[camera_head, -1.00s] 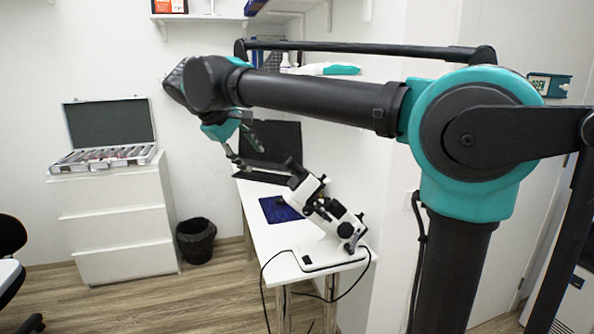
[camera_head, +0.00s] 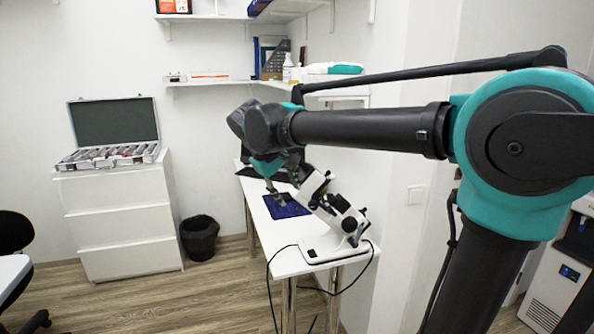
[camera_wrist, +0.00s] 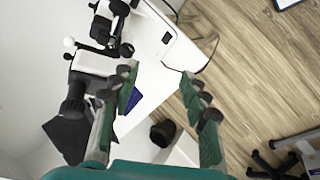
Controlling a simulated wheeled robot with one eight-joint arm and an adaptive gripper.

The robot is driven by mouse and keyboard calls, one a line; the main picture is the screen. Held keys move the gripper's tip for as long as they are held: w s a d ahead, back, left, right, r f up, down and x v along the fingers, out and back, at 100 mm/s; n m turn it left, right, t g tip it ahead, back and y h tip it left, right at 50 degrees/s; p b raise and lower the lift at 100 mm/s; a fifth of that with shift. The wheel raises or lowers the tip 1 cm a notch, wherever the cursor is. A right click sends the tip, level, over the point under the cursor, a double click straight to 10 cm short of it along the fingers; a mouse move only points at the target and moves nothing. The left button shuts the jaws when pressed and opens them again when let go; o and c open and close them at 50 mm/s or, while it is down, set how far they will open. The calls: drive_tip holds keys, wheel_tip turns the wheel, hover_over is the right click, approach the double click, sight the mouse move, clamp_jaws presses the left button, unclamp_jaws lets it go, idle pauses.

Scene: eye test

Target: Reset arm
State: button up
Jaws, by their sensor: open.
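My arm reaches across the head view from the right, with its wrist over the white desk (camera_head: 262,235). My gripper (camera_head: 276,197) hangs below the wrist, above the dark blue mat (camera_head: 287,208) and just left of the white microscope (camera_head: 335,212). In the wrist view my gripper (camera_wrist: 160,88) has its two green finger pads wide apart with nothing between them. The microscope (camera_wrist: 95,60) shows close to the left finger there; I cannot tell whether they touch. The laptop is mostly hidden behind my wrist in the head view.
An open case (camera_head: 112,134) lies on a white drawer cabinet (camera_head: 115,215) at left. A black bin (camera_head: 198,238) stands on the floor between cabinet and desk. Shelves (camera_head: 225,83) hang above. A black cable (camera_head: 268,285) droops from the desk.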

drive_tip(key=s+d+f+m+g+y, duration=0.1)
drive_tip(key=s+d+f+m, duration=0.1)
drive_tip(key=d+f, duration=0.5)
drive_tip(key=s+d+f+m+y, duration=0.1)
drive_tip(key=s+d+f+m, duration=0.15)
drive_tip(key=d+f, duration=0.4)
drive_tip(key=s+d+f+m+y, duration=0.1)
drive_tip(key=s+d+f+m, duration=0.1)
drive_tip(key=s+d+f, duration=0.2)
drive_tip(key=s+d+f+m, duration=0.2)
drive_tip(key=s+d+f, duration=0.2)
drive_tip(key=s+f, duration=0.5)
drive_tip(key=shift+d+f+t+y, duration=0.2)
drive_tip(key=shift+f+t+y, duration=0.15)
drive_tip(key=shift+f, duration=0.6)
drive_tip(key=shift+w, duration=0.1)
